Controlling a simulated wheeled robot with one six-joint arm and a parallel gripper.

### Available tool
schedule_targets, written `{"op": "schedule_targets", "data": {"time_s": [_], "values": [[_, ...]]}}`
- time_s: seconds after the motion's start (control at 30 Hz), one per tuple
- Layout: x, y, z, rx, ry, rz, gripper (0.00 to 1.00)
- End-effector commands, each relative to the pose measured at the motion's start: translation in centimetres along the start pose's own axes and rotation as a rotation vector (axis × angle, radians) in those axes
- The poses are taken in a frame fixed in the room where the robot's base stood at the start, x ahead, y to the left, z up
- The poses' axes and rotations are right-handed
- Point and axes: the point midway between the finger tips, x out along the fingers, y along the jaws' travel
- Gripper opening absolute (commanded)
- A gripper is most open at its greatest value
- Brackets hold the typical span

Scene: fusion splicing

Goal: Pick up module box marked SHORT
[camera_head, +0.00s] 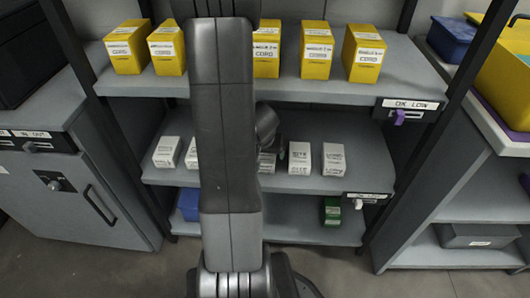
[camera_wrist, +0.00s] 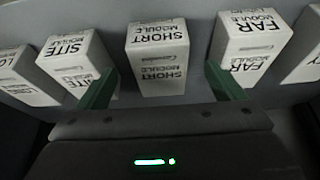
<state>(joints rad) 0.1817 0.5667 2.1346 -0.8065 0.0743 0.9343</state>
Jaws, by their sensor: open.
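The white module box marked SHORT (camera_wrist: 158,57) stands on a shelf in the middle of the wrist view, its lettering upside down there. My gripper (camera_wrist: 161,68) is open, with one green finger at each side of this box in the picture. The box appears between the fingers, but I cannot tell how far ahead of them it is. No contact is visible. In the head view my arm covers part of the white box row, and a partly hidden white box (camera_head: 267,164) shows just right of the arm. My fingers are hidden in that view.
White boxes marked SITE (camera_wrist: 75,62) and FAR (camera_wrist: 247,45) stand close on either side, with more at the row's ends. Yellow boxes (camera_head: 317,50) line the shelf above. A shelf post (camera_head: 440,100) is at right. Below are a blue bin (camera_head: 188,204) and a green box (camera_head: 331,211).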

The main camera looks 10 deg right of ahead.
Motion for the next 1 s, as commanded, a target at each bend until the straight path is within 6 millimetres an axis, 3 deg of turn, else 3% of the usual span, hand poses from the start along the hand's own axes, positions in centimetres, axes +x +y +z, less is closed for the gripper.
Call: {"op": "schedule_targets", "data": {"time_s": [0.4, 0.5, 0.7, 1.0], "values": [[0.9, 0.0, -2.6, 0.000, -0.001, 0.000, 0.89], [3.3, 0.0, -2.1, 0.001, -0.001, 0.000, 0.89], [5.6, 0.0, -2.2, 0.000, 0.000, 0.000, 0.89], [6.0, 0.0, -2.3, 0.000, 0.000, 0.000, 0.89]]}}
